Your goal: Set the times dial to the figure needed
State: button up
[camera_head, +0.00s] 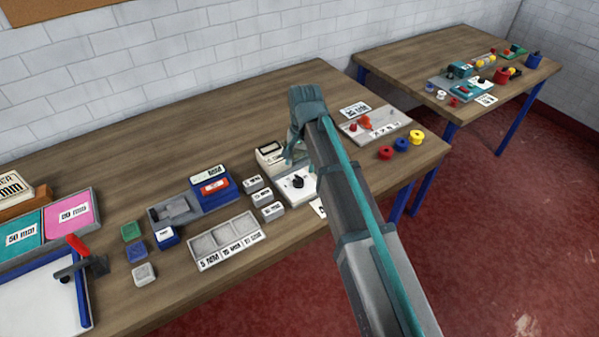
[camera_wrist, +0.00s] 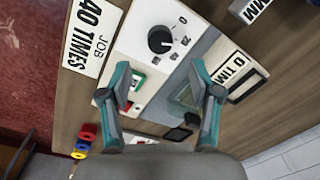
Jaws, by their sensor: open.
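The times dial is a black round knob (camera_wrist: 160,40) on a white panel (camera_wrist: 134,33) in the wrist view. Small figures stand around it, too small to read surely, and a pale mark shows on the knob. In the head view the dial (camera_head: 298,182) sits on a pale box below my gripper. A white card (camera_wrist: 88,38) beside the panel reads "JOB 40 TIMES". My gripper (camera_wrist: 161,88) is open, its teal fingers apart over the panel and away from the knob. In the head view my gripper (camera_head: 297,153) is partly hidden by my arm.
A grey tray (camera_head: 201,262) with labelled compartments and several small blocks stand left of the dial box. A grey board with a red handle (camera_head: 365,122) and coloured rings (camera_head: 401,144) lie to the right. A second table (camera_head: 400,58) stands beyond.

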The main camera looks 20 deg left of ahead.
notch_tip(320, 180, up, 5)
jog(key=shift+d+f, duration=0.1)
jog(key=shift+d, duration=0.05)
dwell(0.4)
